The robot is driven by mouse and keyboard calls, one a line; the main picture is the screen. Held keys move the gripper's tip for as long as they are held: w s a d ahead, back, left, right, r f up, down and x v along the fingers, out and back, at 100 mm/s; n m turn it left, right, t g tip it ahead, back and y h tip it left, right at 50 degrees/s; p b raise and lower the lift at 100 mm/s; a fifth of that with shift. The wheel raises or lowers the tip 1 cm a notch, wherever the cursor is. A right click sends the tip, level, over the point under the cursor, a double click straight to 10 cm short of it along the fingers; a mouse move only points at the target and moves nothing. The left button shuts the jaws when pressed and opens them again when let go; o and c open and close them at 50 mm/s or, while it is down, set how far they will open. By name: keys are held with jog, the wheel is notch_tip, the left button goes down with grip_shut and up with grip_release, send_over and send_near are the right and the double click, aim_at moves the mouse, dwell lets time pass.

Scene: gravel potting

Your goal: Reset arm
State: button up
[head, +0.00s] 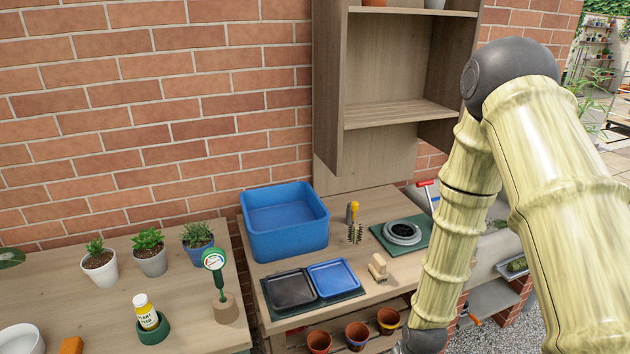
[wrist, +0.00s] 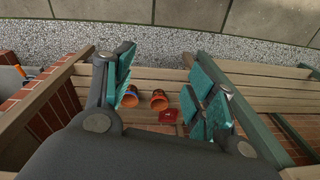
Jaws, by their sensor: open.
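My gripper (wrist: 164,88) is open in the wrist view, with its teal-padded fingers wide apart and nothing between the pads. The gripper itself is out of that view.
Pots (head: 357,335) stand on the lower shelf. A tall shelf unit (head: 330,110) rises behind. Potted plants (head: 149,260) stand left.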

jog(key=s+d+f+m, duration=0.1)
jog(key=s+f, duration=0.4)
jog(key=s, duration=0.5)
jog(key=s+d+f+m, duration=0.1)
jog(key=s+f, duration=0.4)
jog(key=s, duration=0.5)
jog(key=shift+s+d+f+g+h, duration=0.2)
jog(key=shift+s+f+g+h, duration=0.1)
jog(key=shift+s+f, duration=0.05)
